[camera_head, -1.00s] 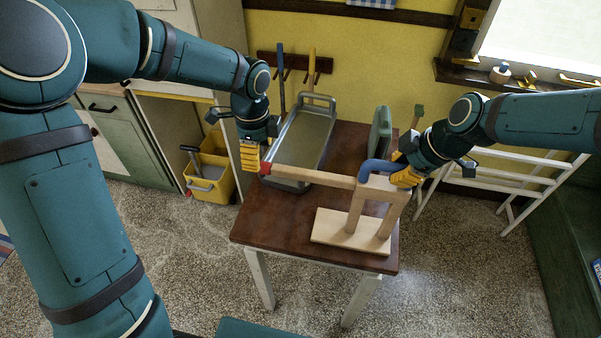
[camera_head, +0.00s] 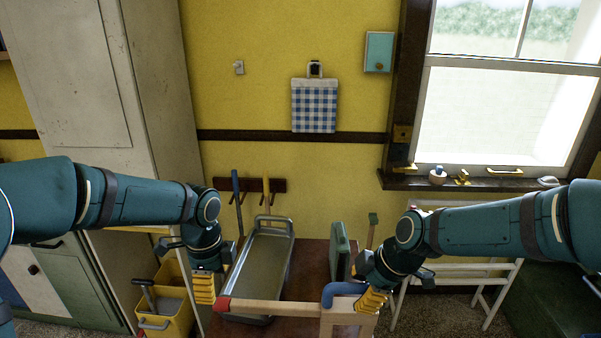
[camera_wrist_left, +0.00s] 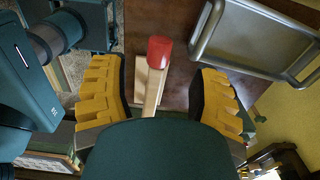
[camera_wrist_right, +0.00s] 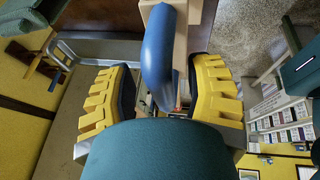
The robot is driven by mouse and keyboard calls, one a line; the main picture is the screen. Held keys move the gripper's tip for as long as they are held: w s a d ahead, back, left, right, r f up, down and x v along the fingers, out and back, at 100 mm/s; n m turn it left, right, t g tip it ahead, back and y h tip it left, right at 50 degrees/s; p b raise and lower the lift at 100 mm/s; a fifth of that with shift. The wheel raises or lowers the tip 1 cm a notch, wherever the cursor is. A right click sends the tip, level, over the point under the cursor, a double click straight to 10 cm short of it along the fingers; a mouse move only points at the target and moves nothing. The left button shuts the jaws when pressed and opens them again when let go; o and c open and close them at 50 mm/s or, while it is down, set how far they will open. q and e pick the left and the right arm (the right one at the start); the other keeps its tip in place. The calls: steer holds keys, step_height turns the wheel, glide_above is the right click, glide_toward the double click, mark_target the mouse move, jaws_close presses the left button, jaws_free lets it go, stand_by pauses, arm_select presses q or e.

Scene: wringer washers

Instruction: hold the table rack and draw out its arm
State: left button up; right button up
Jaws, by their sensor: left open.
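The table rack (camera_head: 344,324) is pale wood and stands at the table's front, its lower part cut off in the head view. Its wooden arm (camera_head: 275,307) reaches left to a red tip (camera_head: 222,304). My left gripper (camera_head: 205,288) is open beside the red tip. In the left wrist view the red tip (camera_wrist_left: 160,52) lies between the spread yellow fingers, apart from both. The rack's blue handle (camera_head: 344,289) curves toward my right gripper (camera_head: 371,300).
A grey metal tray (camera_head: 258,265) lies on the brown table (camera_head: 312,262) behind the arm. A green upright object (camera_head: 340,250) stands near the table's right side. A yellow bucket (camera_head: 170,310) is at lower left, and a white rack (camera_head: 480,268) stands right.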

steer(key=v, duration=1.2)
steer(key=o, duration=0.6)
steer(key=shift+r, duration=0.1)
arm_select(q)
steer(key=shift+r+p, duration=2.1)
steer(key=shift+p, duration=0.05)
arm_select(e)
steer(key=v, duration=0.8)
